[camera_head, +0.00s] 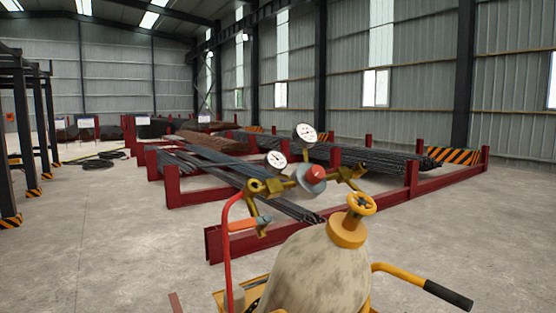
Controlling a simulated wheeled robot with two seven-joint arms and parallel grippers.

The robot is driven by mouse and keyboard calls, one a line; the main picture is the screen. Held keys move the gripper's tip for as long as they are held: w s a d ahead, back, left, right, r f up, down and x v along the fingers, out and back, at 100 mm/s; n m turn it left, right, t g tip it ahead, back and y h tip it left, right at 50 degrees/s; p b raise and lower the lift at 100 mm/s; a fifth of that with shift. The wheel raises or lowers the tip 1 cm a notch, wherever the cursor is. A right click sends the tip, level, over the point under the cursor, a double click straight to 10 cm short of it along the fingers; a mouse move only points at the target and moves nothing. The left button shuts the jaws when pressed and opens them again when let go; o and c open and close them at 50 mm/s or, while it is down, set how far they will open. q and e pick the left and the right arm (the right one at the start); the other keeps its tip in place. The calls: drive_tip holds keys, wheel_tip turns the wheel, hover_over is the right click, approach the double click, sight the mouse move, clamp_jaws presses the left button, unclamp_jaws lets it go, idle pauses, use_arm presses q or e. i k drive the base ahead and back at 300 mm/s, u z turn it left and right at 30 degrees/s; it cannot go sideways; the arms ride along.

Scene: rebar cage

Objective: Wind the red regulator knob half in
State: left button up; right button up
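The red regulator knob (316,174) sits on the front of a grey regulator body (305,184) near the middle of the head view. Two round white gauges stand by it, one upper (306,134) and one lower left (276,159). Brass fittings (265,188) reach out to both sides of the regulator. How far the knob is wound in cannot be told from this view. Neither of my grippers shows, and nothing is seen touching the knob.
A pale gas cylinder (312,268) with a yellow handwheel (361,204) stands in front, on a yellow cart with a black-gripped handle (448,294). A red hose (227,240) and an orange-handled lever (249,224) hang left. Red racks (300,225) hold rebar behind. Bare floor (110,235) lies left.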

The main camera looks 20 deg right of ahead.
sight(316, 173)
drive_tip(key=k, duration=0.5)
drive_tip(key=u, duration=1.1)
drive_tip(key=i, duration=0.7)
drive_tip(key=z, duration=1.2)
